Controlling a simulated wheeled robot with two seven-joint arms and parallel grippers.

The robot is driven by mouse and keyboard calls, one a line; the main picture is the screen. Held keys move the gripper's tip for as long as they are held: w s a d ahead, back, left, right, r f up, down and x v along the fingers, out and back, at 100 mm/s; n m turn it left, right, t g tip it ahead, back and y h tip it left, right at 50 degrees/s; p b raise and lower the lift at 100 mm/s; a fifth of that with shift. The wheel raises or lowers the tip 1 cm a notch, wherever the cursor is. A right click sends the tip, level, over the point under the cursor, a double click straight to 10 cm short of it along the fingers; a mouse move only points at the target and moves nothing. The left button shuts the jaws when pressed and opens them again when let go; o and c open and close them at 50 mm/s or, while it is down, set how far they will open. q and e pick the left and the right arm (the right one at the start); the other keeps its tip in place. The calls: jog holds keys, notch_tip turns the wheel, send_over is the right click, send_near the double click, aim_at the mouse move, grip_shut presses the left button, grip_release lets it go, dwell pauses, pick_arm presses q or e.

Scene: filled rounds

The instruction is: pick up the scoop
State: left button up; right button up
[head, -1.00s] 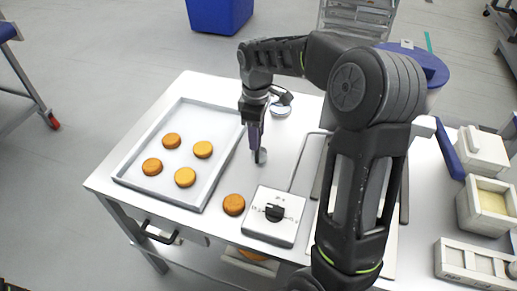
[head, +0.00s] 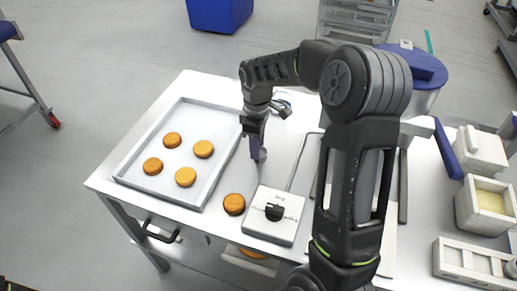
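The scoop (head: 255,147) shows as a slim purple handle with a small grey metal end at its bottom. It points down, slightly tilted, just right of the baking tray's right rim. My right gripper (head: 254,128) comes down from above and appears shut on the upper part of the handle. The fingers are small and dark here, and they hide the top of the scoop. I cannot tell whether the metal end touches the table. My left gripper is not in view.
A tray (head: 217,183) with several golden rounds lies left of the scoop. Another round (head: 234,204) and a white box with a black knob (head: 277,213) sit in front. A small metal round thing (head: 284,108) is behind the gripper. White containers (head: 486,207) stand at the right.

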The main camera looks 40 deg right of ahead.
grip_shut()
dwell(0.3)
jog(key=shift+r, duration=0.1)
notch_tip(320, 180, up, 10)
jog(key=shift+f+b, duration=0.1)
jog(key=shift+b, duration=0.25)
dwell(0.3)
dwell(0.5)
